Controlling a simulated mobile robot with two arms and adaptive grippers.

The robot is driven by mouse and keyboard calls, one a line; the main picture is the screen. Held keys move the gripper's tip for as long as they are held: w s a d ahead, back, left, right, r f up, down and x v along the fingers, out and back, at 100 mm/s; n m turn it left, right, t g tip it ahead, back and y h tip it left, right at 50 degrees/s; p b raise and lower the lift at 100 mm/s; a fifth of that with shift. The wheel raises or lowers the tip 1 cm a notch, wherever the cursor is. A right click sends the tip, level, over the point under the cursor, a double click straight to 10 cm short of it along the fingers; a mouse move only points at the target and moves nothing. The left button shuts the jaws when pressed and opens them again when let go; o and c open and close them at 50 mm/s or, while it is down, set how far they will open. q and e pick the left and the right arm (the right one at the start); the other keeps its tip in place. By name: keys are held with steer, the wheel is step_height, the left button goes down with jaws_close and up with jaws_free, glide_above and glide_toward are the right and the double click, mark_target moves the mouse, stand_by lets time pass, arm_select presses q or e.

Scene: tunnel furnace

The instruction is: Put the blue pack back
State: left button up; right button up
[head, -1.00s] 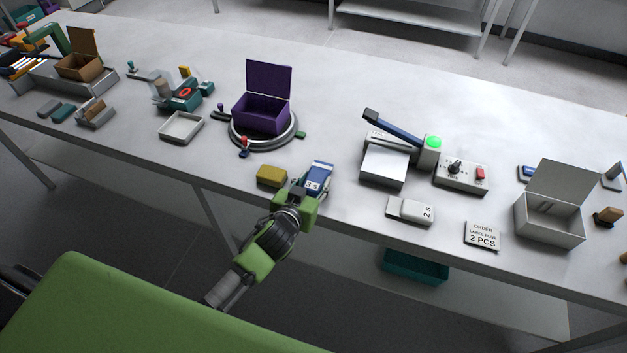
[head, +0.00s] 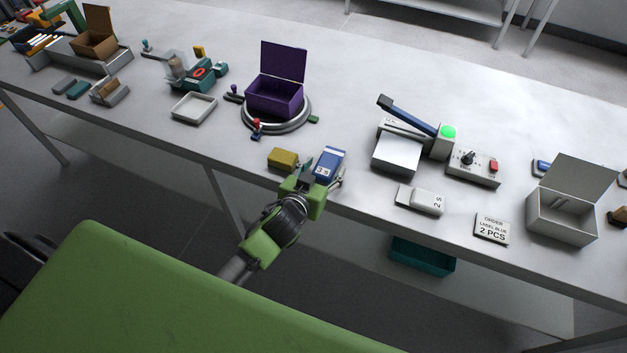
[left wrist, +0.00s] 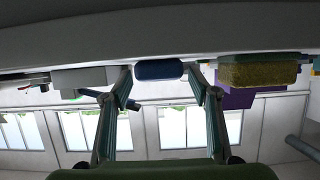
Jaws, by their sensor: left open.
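The blue pack (head: 329,163) with a white label end sits on the grey table near its front edge, just right of a yellow block (head: 283,158). My left gripper (head: 322,176) is at the pack's near end, with one open finger on each side. In the left wrist view the blue pack (left wrist: 159,70) shows beyond and between the spread fingertips (left wrist: 160,88), with gaps on both sides. The yellow block (left wrist: 258,72) shows right of the fingers there. My right gripper is not in view.
A purple open box (head: 274,97) stands on a round turntable behind the yellow block. A white tray (head: 194,108) lies left of it. To the right are a lever device with a green light (head: 447,132), a label card (head: 491,228) and a grey lidded box (head: 560,218).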

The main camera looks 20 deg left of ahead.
arm_select(q)
steer(key=b+v, duration=0.1)
steer(key=v, duration=0.9)
steer(key=shift+s, duration=0.4)
steer(key=shift+r, duration=0.1)
steer(key=s+a+f+m+g, duration=0.1)
steer(key=s+f+g, duration=0.35)
steer(key=f, duration=1.15)
steer(key=s+a+f+m+g, duration=0.15)
steer(key=s+f, duration=0.65)
steer(key=f, duration=0.8)
steer(key=s+a+f+g, duration=0.1)
steer(key=s+f+g, duration=0.1)
steer(key=s+f, duration=0.3)
steer(key=s+a+f+g, duration=0.1)
steer(key=s+f, duration=0.5)
steer(key=s, duration=0.6)
steer(key=s+a+f+g, duration=0.1)
steer(key=s+f+g, duration=0.2)
steer(key=s+f, duration=0.3)
steer(key=s, duration=0.3)
steer(key=shift+s, duration=0.35)
steer(key=shift+f+n, duration=0.1)
steer(key=shift+n, duration=0.15)
